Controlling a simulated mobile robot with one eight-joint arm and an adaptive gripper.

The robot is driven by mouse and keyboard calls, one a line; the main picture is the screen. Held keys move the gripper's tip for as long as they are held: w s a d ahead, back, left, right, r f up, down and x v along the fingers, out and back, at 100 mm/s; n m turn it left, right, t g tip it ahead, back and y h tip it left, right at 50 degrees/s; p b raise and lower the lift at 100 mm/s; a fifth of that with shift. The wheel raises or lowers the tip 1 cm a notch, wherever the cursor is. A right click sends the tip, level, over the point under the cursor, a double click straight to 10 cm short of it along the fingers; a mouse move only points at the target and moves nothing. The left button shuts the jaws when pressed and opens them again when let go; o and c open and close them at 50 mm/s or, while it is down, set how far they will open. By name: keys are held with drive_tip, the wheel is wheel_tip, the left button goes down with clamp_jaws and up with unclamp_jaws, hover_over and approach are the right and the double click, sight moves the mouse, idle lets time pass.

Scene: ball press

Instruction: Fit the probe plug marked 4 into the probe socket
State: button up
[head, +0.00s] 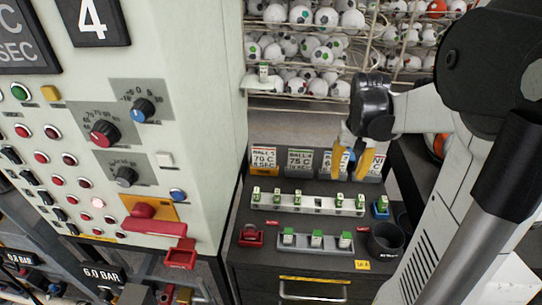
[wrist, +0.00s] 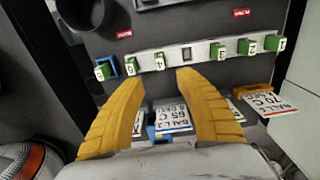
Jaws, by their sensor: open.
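A pale rack (head: 318,205) on the dark bench holds a row of green-and-white plugs, with one gap near its middle. In the wrist view, the plug that seems marked 4 (wrist: 160,61) stands upright in the rack (wrist: 202,52) beside that gap. It also shows in the head view (head: 340,200). My gripper (head: 352,165) is above the back of the bench, with nothing between its yellow fingers, which also show in the wrist view (wrist: 158,82). It is apart from the plug. A bracket on the machine's side (head: 262,83) carries a small green-topped piece; I cannot tell whether it is the probe socket.
A blue holder (head: 381,214) with a green plug stands at the rack's end. A front rack (head: 302,245) holds three green-topped pieces, between a red fixture (head: 250,238) and a black cup (head: 386,240). Cards (head: 264,159) stand behind. The machine panel (head: 185,60) rises at the left.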

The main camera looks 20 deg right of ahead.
sight(340, 196)
drive_tip(key=f, duration=0.2)
drive_tip(key=f+b, duration=0.1)
drive_tip(key=f, duration=0.1)
drive_tip(key=f+b, duration=0.1)
drive_tip(key=f, duration=0.1)
drive_tip(key=shift+d, duration=0.35)
drive_tip(key=f+b, duration=0.1)
drive_tip(key=f, duration=0.1)
drive_tip(key=f+b, duration=0.1)
drive_tip(key=f, duration=0.2)
drive_tip(key=shift+w+a+f, duration=0.15)
drive_tip(key=shift+a+f, duration=0.05)
drive_tip(key=shift+f, duration=0.1)
drive_tip(key=shift+r, duration=0.1)
drive_tip(key=shift+c, duration=0.5)
clamp_jaws()
